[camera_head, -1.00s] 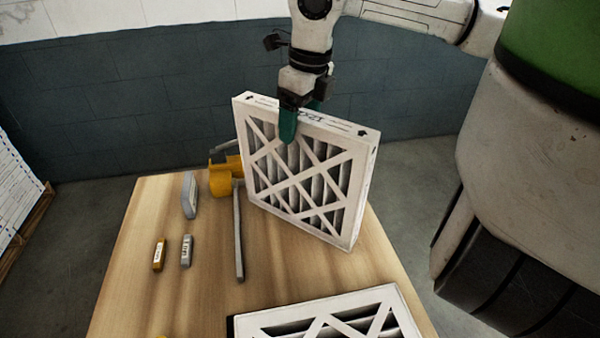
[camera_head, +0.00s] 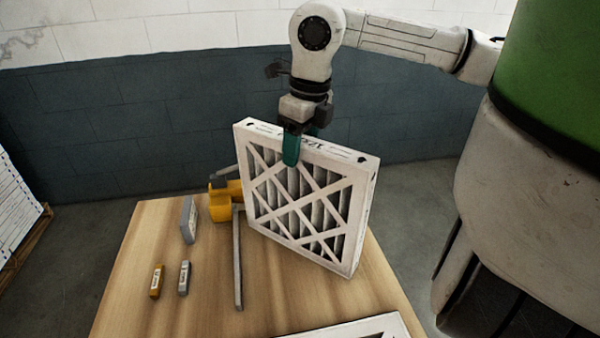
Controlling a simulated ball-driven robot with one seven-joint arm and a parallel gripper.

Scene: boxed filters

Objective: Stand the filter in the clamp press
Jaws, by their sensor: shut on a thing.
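My gripper (camera_head: 291,150) is shut on the top edge of a white-framed pleated filter (camera_head: 300,205). The filter is upright over the far right part of the table, its lattice face towards me. I cannot tell whether its bottom edge touches the table. The clamp press is partly hidden: a yellow body (camera_head: 222,204) with a grey handle shows at the filter's left edge. A long grey bar (camera_head: 238,262) lies in front of the yellow part. I cannot tell whether the filter is inside the press.
On the wooden table (camera_head: 200,315), a grey block (camera_head: 189,220) stands left of the yellow part. A small yellow block (camera_head: 156,281) and a small grey block (camera_head: 184,278) are nearer. Another white frame (camera_head: 360,329) is cut off at the front edge.

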